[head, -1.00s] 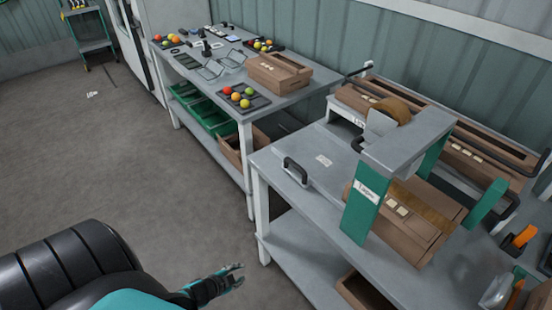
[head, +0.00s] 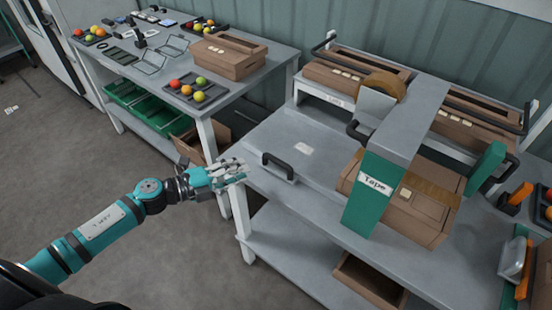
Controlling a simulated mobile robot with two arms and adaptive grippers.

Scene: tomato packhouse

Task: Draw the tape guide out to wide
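The taping station has a grey bridge on green posts, one labelled "Tape" (head: 374,182), with a brown tape roll (head: 384,85) on top. A brown carton (head: 420,215) lies under the bridge with tape across it. A black handle (head: 279,166) stands on the grey sliding plate at the table's left edge; I cannot tell for sure that this is the tape guide. My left gripper (head: 240,170) is left of that handle, fingers apart and empty, not touching it as far as I see. My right gripper is not in view.
A second table (head: 250,86) at the back left holds trays of tomatoes (head: 198,90) and a cardboard box (head: 229,56). Green crates (head: 160,115) sit on its shelf. Cartons (head: 350,75) stand behind the bridge. An orange-handled tool (head: 520,195) lies at right.

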